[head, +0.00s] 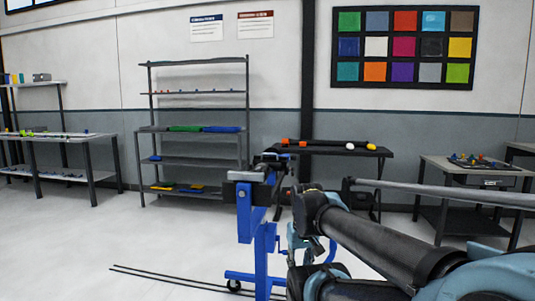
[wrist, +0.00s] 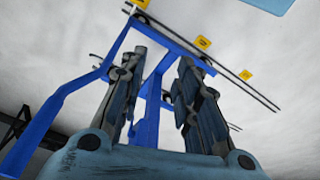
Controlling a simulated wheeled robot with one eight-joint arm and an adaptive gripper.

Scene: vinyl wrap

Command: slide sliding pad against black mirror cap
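My gripper (wrist: 164,62) is open in the wrist view, with its two fingers apart and nothing visible between them. Beyond the fingers are blue bars of a wheeled stand and the pale floor. In the head view my arm crosses the lower right, and its end is by the blue stand (head: 244,215). A dark and grey piece (head: 247,175) sits on top of the stand; I cannot tell whether it is the black mirror cap. I cannot pick out the sliding pad in either view.
A black table (head: 345,152) with small orange, white and yellow items stands behind the stand. A shelf rack (head: 195,92) is at the back, a workbench (head: 60,137) at the left, and another table (head: 470,168) at the right. The floor at left front is mostly clear.

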